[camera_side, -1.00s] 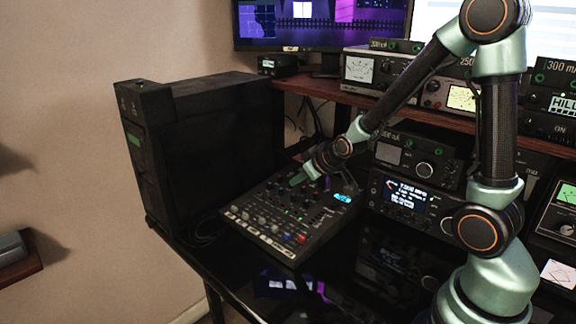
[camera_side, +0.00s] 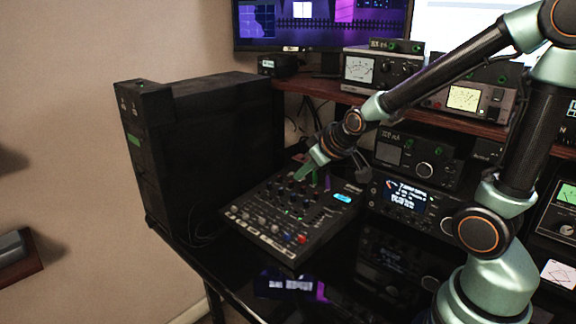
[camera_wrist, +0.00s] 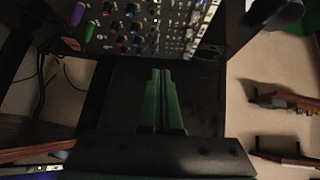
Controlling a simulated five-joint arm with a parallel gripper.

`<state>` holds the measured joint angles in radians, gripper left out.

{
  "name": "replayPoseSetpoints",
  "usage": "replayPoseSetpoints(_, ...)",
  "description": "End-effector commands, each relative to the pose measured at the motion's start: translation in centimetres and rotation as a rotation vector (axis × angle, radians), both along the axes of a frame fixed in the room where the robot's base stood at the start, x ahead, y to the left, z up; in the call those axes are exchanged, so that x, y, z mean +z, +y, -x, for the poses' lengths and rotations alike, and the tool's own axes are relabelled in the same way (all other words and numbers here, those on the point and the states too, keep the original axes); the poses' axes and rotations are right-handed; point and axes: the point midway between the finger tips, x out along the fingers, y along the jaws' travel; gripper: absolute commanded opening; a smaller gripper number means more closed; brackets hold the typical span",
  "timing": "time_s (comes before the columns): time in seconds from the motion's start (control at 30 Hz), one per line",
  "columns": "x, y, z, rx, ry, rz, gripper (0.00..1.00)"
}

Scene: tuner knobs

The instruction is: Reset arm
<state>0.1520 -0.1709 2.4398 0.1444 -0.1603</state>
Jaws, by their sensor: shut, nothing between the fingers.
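My gripper (camera_side: 302,175) is shut and empty, with its green fingers pointing down above the back part of the black mixer panel (camera_side: 262,240). In the wrist view the two green fingers of my gripper (camera_wrist: 160,75) lie side by side with nothing held between them. The mixer panel (camera_wrist: 150,45) is at the top of that view, with rows of knobs and small lit lights. The side view does not clearly show whether the fingertips touch any knob.
A black tower case (camera_side: 225,140) stands left of the mixer. A radio with a lit display (camera_side: 405,198) and stacked meters sit to the right, below and on a wooden shelf (camera_side: 320,88). The glossy desk front (camera_side: 300,290) is clear.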

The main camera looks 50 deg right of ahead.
Motion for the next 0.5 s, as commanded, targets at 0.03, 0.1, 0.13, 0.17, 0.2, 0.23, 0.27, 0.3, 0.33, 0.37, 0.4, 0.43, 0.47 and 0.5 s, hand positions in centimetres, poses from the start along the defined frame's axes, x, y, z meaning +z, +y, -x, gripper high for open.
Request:
replayPoseSetpoints(0.03, 1.4, 1.0, 0.9, 0.008, 0.010, -0.014, 0.00)
replayPoseSetpoints(0.1, 2.6, 2.1, 2.5, 0.012, 0.043, -0.034, 0.00)
replayPoseSetpoints(0.13, 3.1, 2.6, 3.2, 0.015, 0.059, -0.042, 0.00)
replayPoseSetpoints(0.17, 3.5, 3.0, 4.0, 0.015, 0.074, -0.050, 0.00)
replayPoseSetpoints(0.2, 4.0, 3.6, 5.0, 0.017, 0.095, -0.060, 0.00)
replayPoseSetpoints(0.23, 4.4, 4.0, 5.8, 0.019, 0.109, -0.067, 0.00)
replayPoseSetpoints(0.27, 4.7, 4.3, 6.6, 0.019, 0.124, -0.074, 0.00)
replayPoseSetpoints(0.3, 5.2, 4.8, 7.5, 0.020, 0.141, -0.081, 0.00)
replayPoseSetpoints(0.33, 5.4, 5.0, 8.2, 0.021, 0.154, -0.087, 0.00)
replayPoseSetpoints(0.37, 5.6, 5.3, 8.9, 0.021, 0.165, -0.091, 0.00)
replayPoseSetpoints(0.4, 5.9, 5.5, 9.6, 0.020, 0.180, -0.096, 0.00)
replayPoseSetpoints(0.43, 6.0, 5.7, 10.2, 0.022, 0.190, -0.099, 0.00)
replayPoseSetpoints(0.47, 6.1, 5.9, 10.6, 0.022, 0.198, -0.102, 0.00)
replayPoseSetpoints(0.5, 6.2, 6.0, 11.1, 0.021, 0.207, -0.104, 0.00)
